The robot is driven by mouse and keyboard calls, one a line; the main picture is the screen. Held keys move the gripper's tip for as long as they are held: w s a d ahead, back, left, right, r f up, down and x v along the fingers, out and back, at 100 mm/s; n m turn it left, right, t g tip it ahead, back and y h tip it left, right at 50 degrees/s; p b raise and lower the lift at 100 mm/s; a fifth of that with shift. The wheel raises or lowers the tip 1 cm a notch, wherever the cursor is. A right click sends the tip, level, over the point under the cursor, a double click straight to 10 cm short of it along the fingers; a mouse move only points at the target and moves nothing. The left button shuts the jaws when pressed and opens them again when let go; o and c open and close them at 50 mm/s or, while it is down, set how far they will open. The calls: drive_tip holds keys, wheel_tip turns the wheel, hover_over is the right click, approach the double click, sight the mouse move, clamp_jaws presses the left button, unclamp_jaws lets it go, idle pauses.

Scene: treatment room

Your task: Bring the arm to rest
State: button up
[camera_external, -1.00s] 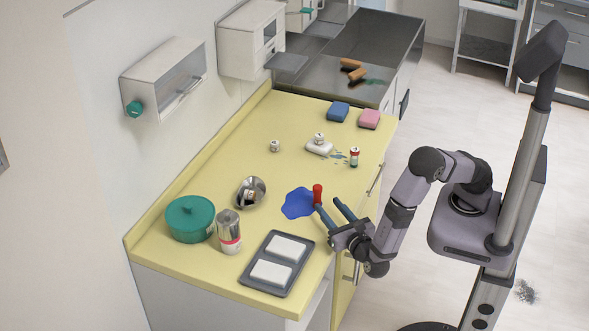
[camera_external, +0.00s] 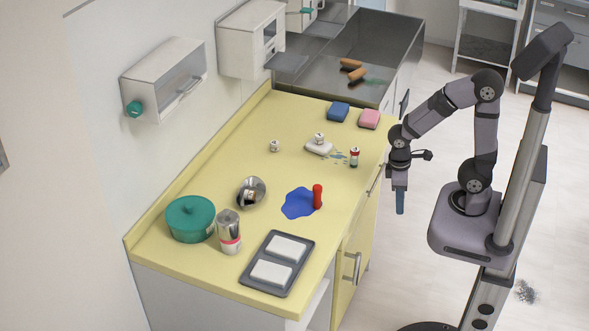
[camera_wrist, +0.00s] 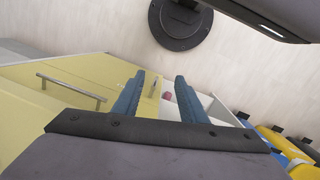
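My gripper (camera_external: 400,203) hangs pointing down beside the counter's right edge, clear of the yellow counter (camera_external: 215,285). In the wrist view its two blue fingers (camera_wrist: 157,95) stand apart with nothing between them. My arm is folded up above its base, to the right of the counter. A red bottle-like object (camera_external: 317,196) stands upright at the right edge of a blue patch (camera_external: 297,204) on the counter, apart from my gripper.
On the counter are a grey tray (camera_external: 252,286) with two white pads, a teal pot (camera_external: 190,237), a can (camera_external: 229,240), a metal bowl (camera_external: 262,183), blue (camera_external: 338,112) and pink (camera_external: 369,118) sponges. Drawer handles (camera_external: 352,268) stick out from the front. Floor around my gripper is free.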

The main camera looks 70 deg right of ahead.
drive_tip(key=shift+w+a+r+m+t+y, duration=0.1)
drive_tip(key=shift+w+r+m+t+y, duration=0.15)
drive_tip(key=shift+m, duration=0.35)
drive_tip(key=shift+w+a+m+t+y, duration=0.1)
drive_tip(key=shift+m+t+y, duration=0.25)
drive_tip(key=shift+m, duration=0.25)
wheel_tip(320, 180, up, 4)
drive_tip(key=p, duration=0.4)
